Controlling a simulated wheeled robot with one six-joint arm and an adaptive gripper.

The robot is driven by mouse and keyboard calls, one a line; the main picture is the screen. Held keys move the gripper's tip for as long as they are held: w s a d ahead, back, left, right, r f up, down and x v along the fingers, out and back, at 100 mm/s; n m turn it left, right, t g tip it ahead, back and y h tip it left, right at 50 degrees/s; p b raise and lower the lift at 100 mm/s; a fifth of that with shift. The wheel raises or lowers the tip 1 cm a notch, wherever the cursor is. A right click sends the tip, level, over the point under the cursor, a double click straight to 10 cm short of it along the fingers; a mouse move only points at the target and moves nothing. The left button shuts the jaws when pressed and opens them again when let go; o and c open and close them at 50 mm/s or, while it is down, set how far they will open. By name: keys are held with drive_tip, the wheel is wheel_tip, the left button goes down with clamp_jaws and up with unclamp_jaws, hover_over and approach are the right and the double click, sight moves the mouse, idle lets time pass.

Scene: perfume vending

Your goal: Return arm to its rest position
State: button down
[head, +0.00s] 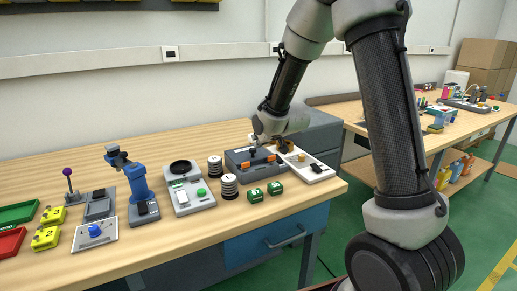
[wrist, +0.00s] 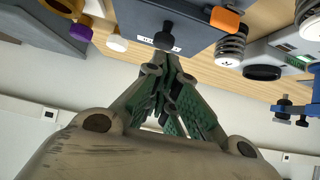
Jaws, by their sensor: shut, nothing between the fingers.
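My arm reaches over the wooden table in the head view. My gripper (head: 262,138) is above the back of a dark grey device with orange parts (head: 238,163), partly hidden by my wrist. In the wrist view my gripper (wrist: 166,66) has its green-padded fingers drawn together, with nothing held. The grey device (wrist: 195,14) is just beyond the fingertips there, with a black knob (wrist: 164,38) on its near face. The fingertips and knob overlap in the picture; I cannot tell whether they touch.
A white panel (head: 317,171) lies right of the device. Green cubes (head: 275,188) and striped cylinders (head: 229,187) stand in front and left. A blue stand (head: 138,185) and yellow blocks (head: 46,237) are farther left. A second table (head: 475,120) stands at right.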

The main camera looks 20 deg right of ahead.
drive_tip(key=s+d+f, duration=0.2)
drive_tip(key=s+f, duration=0.2)
drive_tip(key=s, duration=0.4)
drive_tip(key=s+d+r+m+g+h, duration=0.1)
drive_tip(key=s+d+r+g, duration=0.35)
drive_tip(key=s+r, duration=0.8)
drive_tip(key=s+d+r+g, duration=0.1)
drive_tip(key=s+d, duration=0.1)
drive_tip(key=s, duration=0.7)
drive_tip(key=s+d+r+m+g+h, duration=0.1)
drive_tip(key=s+d+r, duration=0.1)
drive_tip(key=s, duration=0.7)
drive_tip(key=shift+s+d+r, duration=0.25)
drive_tip(key=c, duration=2.2)
unclamp_jaws()
